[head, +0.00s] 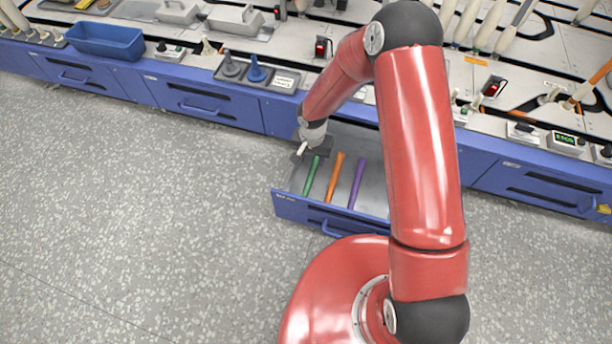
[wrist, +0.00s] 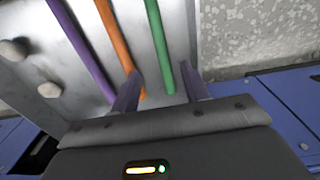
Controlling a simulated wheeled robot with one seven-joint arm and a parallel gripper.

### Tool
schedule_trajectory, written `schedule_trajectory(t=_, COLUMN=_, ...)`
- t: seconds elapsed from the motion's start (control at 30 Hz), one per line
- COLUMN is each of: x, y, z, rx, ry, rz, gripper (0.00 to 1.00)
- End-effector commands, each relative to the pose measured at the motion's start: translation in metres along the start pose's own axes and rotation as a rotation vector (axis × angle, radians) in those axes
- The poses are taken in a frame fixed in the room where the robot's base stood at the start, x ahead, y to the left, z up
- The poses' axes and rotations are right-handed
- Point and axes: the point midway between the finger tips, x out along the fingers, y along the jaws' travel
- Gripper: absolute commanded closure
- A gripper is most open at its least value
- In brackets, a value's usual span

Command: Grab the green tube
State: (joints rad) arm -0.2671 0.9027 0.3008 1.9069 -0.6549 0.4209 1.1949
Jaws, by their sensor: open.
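The green tube (head: 311,176) lies in the open blue drawer (head: 301,211), the leftmost of the tubes there. My gripper (head: 302,150) is over the left side of the drawer near the far end of the green tube. In the wrist view my gripper (wrist: 158,88) is open, and its two fingers point toward the tubes. The green tube (wrist: 159,45) runs between the fingers, closer to the right one. I cannot tell the height of the fingers above it.
An orange tube (head: 334,177) and a purple tube (head: 357,182) lie beside the green one. In the wrist view the orange tube (wrist: 115,38) passes close to the left finger. Two pale knobs (wrist: 14,50) show at left. The drawer's wall is near my right finger.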

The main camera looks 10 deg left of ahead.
Motion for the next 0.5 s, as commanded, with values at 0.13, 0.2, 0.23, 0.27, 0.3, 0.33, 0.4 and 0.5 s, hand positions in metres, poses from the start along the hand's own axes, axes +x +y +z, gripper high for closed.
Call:
schedule_trajectory(t=0.13, x=0.021, y=-0.007, z=0.008, rx=0.010, ry=-0.020, rz=-0.008, gripper=0.54)
schedule_trajectory(t=0.2, x=0.028, y=-0.008, z=0.009, rx=0.009, ry=-0.022, rz=-0.008, gripper=0.54)
schedule_trajectory(t=0.23, x=0.032, y=-0.007, z=0.009, rx=0.009, ry=-0.022, rz=-0.007, gripper=0.54)
schedule_trajectory(t=0.27, x=0.035, y=-0.007, z=0.009, rx=0.009, ry=-0.022, rz=-0.006, gripper=0.54)
schedule_trajectory(t=0.3, x=0.040, y=-0.007, z=0.009, rx=0.010, ry=-0.022, rz=-0.006, gripper=0.54)
schedule_trajectory(t=0.33, x=0.043, y=-0.006, z=0.009, rx=0.010, ry=-0.022, rz=-0.006, gripper=0.54)
schedule_trajectory(t=0.4, x=0.051, y=-0.005, z=0.009, rx=0.009, ry=-0.022, rz=-0.006, gripper=0.54)
schedule_trajectory(t=0.5, x=0.064, y=-0.002, z=0.009, rx=0.010, ry=-0.023, rz=-0.006, gripper=0.54)
